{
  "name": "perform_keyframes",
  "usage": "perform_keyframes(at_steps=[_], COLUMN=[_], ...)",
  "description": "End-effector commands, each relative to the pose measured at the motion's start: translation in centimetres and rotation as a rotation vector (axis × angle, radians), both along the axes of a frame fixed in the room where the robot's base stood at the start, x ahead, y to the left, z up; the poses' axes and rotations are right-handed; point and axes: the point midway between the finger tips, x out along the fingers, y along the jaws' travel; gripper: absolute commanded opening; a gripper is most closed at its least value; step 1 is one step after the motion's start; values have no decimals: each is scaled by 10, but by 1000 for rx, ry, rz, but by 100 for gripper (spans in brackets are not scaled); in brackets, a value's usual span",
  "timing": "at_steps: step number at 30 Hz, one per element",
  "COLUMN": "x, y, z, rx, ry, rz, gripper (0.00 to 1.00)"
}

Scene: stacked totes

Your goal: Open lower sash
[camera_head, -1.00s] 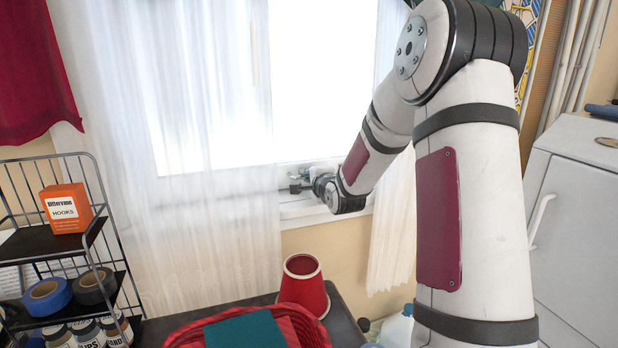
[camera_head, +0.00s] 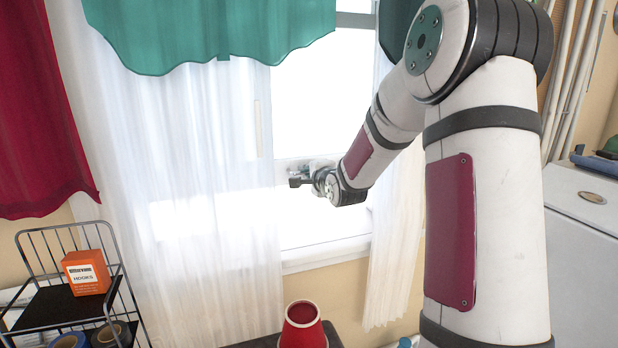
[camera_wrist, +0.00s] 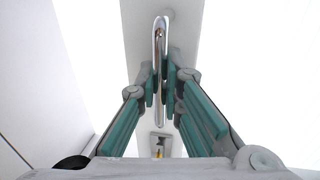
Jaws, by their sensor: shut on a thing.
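The lower sash (camera_head: 283,166) of the window shows its bottom rail in the head view, well above the window sill (camera_head: 325,257), with a bright opening between them. My gripper (camera_head: 310,172) is at this rail, partly hidden by my wrist. In the wrist view the rail (camera_wrist: 137,35) runs up the picture with a shiny metal handle (camera_wrist: 160,30) on it. There my gripper (camera_wrist: 163,88) has its teal-padded fingers on both sides of the handle and is shut on it. A small metal fitting (camera_wrist: 159,146) shows between the fingers.
White sheer curtains (camera_head: 190,190) hang left and right of the opening, the right one (camera_head: 398,240) close to my arm. A green valance (camera_head: 210,35) hangs above. A wire rack (camera_head: 50,302) with an orange box (camera_head: 86,272) stands left. A red cup-shaped container (camera_head: 302,325) stands below.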

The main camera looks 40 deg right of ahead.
Motion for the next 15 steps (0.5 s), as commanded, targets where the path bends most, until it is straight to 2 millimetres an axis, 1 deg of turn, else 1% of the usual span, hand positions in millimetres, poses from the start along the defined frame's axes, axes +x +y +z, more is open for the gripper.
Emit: perform_keyframes(at_steps=[1, 6, 10, 15], x=[0, 0, 0, 0], y=[-1, -1, -1, -1], z=[16, 36, 44, 48], rx=[-3, -3, -3, -3], ry=[-6, -6, -5, -4], rz=[-1, -1, -1, -1], gripper=[0, 0, 0, 0])
